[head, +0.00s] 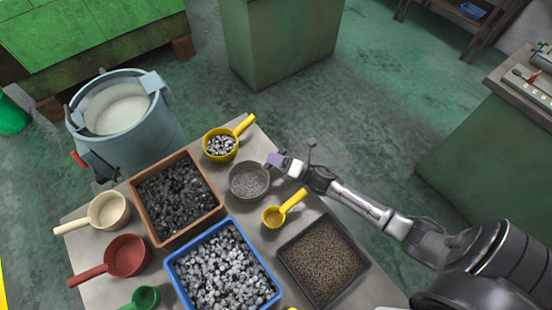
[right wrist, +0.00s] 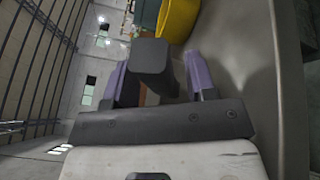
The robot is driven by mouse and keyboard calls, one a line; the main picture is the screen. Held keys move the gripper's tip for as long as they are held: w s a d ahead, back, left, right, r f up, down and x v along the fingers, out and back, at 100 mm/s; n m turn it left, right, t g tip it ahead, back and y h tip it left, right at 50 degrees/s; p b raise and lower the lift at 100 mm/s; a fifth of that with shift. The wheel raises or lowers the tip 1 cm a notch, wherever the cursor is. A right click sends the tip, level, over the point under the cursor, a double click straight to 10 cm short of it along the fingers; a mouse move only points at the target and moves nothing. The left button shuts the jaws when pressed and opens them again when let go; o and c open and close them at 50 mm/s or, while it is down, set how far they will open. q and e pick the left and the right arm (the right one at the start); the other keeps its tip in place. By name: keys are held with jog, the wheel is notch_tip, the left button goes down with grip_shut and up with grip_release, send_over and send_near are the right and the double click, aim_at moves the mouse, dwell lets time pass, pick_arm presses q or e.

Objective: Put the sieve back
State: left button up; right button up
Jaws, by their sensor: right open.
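The sieve (head: 249,182) is a round grey pan with a speckled grey inside, on the table near its far right edge. My right gripper (head: 278,161) is at the sieve's upper right rim, with its purple fingertips close to it. In the right wrist view the two purple fingers (right wrist: 158,82) are apart. A dark grey block (right wrist: 150,55) shows between them; it may be the sieve's handle, but I cannot tell. Whether the fingers touch it is unclear. My left gripper is not in view.
Around the sieve stand a yellow scoop of metal pieces (head: 220,145), a small yellow scoop (head: 273,216), an orange-brown tray (head: 187,158), a blue-rimmed tray (head: 262,265) and a dark tray (head: 340,222). A blue-grey bucket (head: 150,135) stands at the far left.

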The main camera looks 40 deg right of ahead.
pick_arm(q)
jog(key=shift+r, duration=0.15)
pick_arm(e)
jog(key=shift+s+r, duration=0.1)
jog(key=shift+r, duration=0.05)
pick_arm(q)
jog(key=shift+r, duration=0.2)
pick_arm(e)
jog(key=v, duration=1.1)
jog(key=shift+s+d, duration=0.15)
jog(key=shift+s, duration=0.2)
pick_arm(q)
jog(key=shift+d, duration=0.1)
